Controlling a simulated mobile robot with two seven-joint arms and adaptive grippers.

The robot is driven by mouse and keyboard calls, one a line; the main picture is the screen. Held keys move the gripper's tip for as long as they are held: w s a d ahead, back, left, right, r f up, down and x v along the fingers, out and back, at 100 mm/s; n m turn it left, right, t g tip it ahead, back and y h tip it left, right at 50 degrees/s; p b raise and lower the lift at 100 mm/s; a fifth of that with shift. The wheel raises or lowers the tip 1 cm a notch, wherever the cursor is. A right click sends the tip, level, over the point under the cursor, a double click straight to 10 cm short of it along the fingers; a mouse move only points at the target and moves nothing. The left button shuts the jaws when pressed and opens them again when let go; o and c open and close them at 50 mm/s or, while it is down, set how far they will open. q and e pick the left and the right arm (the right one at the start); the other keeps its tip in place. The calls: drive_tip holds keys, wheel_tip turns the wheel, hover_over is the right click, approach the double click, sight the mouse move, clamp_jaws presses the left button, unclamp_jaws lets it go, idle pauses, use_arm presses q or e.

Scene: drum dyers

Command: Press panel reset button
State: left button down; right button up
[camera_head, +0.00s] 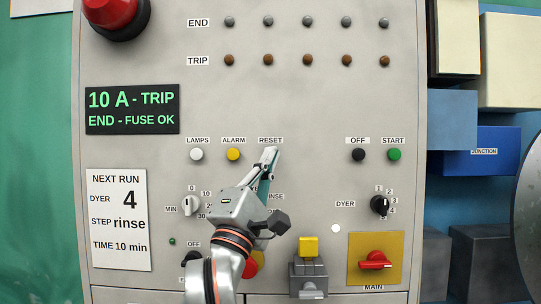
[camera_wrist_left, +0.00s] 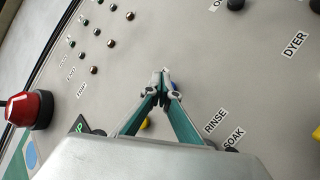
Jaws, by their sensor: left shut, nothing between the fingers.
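The grey control panel (camera_head: 310,105) fills most of the head view. The RESET label (camera_head: 270,140) is in the upper middle, right of the yellow ALARM button (camera_head: 233,154). The reset button under the label is hidden behind my fingers. My left gripper (camera_head: 272,151) is shut and empty, its tips just below the label. In the left wrist view the shut tips (camera_wrist_left: 163,74) point at the panel face; whether they touch it I cannot tell. The yellow button (camera_wrist_left: 146,123) shows partly between the fingers. My right gripper is not in view.
A white LAMPS button (camera_head: 197,154) is at the left; black OFF (camera_head: 358,154) and green START (camera_head: 394,154) buttons are at the right. Below are knobs, including DYER (camera_head: 379,205), and a red MAIN switch (camera_head: 375,260). A red dome (camera_head: 110,14) juts out top left.

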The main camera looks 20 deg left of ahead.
use_arm(q)
drive_tip(key=shift+w, duration=0.1)
drive_tip(key=shift+w+a, duration=0.1)
drive_tip(key=shift+w, duration=0.25)
drive_tip(key=shift+w+a, duration=0.15)
drive_tip(key=shift+w, duration=0.3)
idle(0.9)
drive_tip(key=shift+s, duration=0.1)
drive_tip(key=shift+s+d+p, duration=0.25)
drive_tip(key=shift+s+p, duration=0.3)
drive_tip(key=shift+s, duration=0.2)
